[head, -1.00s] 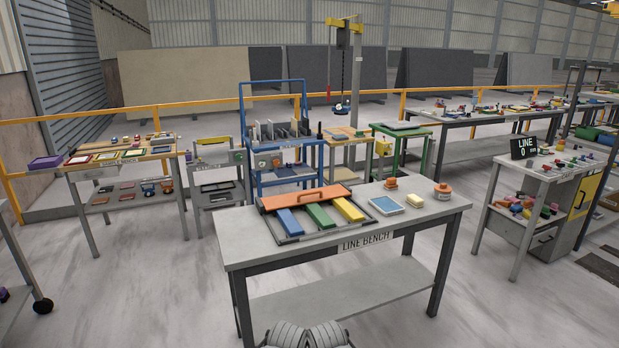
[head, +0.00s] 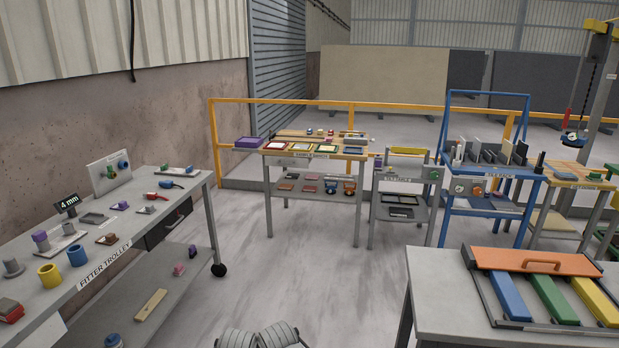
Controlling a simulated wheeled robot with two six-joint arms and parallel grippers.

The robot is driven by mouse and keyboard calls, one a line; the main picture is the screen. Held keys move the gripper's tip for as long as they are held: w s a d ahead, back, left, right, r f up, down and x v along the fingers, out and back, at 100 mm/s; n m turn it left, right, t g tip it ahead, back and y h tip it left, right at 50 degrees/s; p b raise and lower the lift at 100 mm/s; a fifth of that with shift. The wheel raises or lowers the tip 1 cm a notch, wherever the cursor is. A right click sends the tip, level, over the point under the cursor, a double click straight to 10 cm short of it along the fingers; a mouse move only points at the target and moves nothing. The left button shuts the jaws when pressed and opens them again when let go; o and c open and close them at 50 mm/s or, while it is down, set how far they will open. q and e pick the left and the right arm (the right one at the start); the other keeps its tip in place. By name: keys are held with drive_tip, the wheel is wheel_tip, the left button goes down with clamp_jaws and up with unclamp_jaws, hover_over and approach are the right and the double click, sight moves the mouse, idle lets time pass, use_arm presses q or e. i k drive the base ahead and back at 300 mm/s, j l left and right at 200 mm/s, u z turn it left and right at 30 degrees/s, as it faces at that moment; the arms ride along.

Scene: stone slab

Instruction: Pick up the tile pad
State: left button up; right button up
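I cannot tell for sure which thing is the tile pad. Several flat framed tiles and pads, one of them white (head: 301,147), lie on the sample bench (head: 290,154) in the middle distance. Smaller flat pieces lie on that bench's lower shelf (head: 310,194). On the fitter trolley (head: 160,225) at the left, a flat grey piece (head: 93,218) lies among small parts. Neither of my grippers shows in the head view.
The line bench (head: 440,290) stands at the lower right with an orange-handled board (head: 535,262) and coloured bars. A blue rack (head: 485,180) and a small grey stand (head: 400,185) are behind. Grey floor (head: 310,270) lies open between trolley and line bench.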

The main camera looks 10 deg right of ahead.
sight(594, 177)
drive_tip(key=i+u, duration=0.3)
drive_tip(key=i, duration=0.95)
drive_tip(key=i+l+z, duration=0.1)
drive_tip(key=i+z, duration=0.25)
drive_tip(key=i, duration=0.25)
drive_tip(key=i+z, duration=0.35)
drive_tip(key=i, duration=0.3)
drive_tip(key=i+j+z, duration=0.3)
drive_tip(key=i, duration=0.3)
drive_tip(key=i+z, duration=0.3)
drive_tip(key=i, duration=0.3)
drive_tip(key=i+z, duration=0.35)
drive_tip(key=i, duration=0.25)
drive_tip(key=i+j+z, duration=0.3)
drive_tip(key=i, duration=0.25)
drive_tip(key=i+l+z, duration=0.2)
drive_tip(key=i+z, duration=0.8)
drive_tip(key=z, duration=0.15)
drive_tip(key=i+j+z, duration=0.1)
drive_tip(key=i+z, duration=0.25)
drive_tip(key=i+l, duration=0.15)
drive_tip(key=i, duration=0.35)
drive_tip(key=i+l, duration=0.1)
drive_tip(key=i, duration=0.4)
drive_tip(key=i+l+u, duration=0.2)
drive_tip(key=i, duration=0.25)
drive_tip(key=i+l+u, duration=0.2)
drive_tip(key=i+l, duration=0.25)
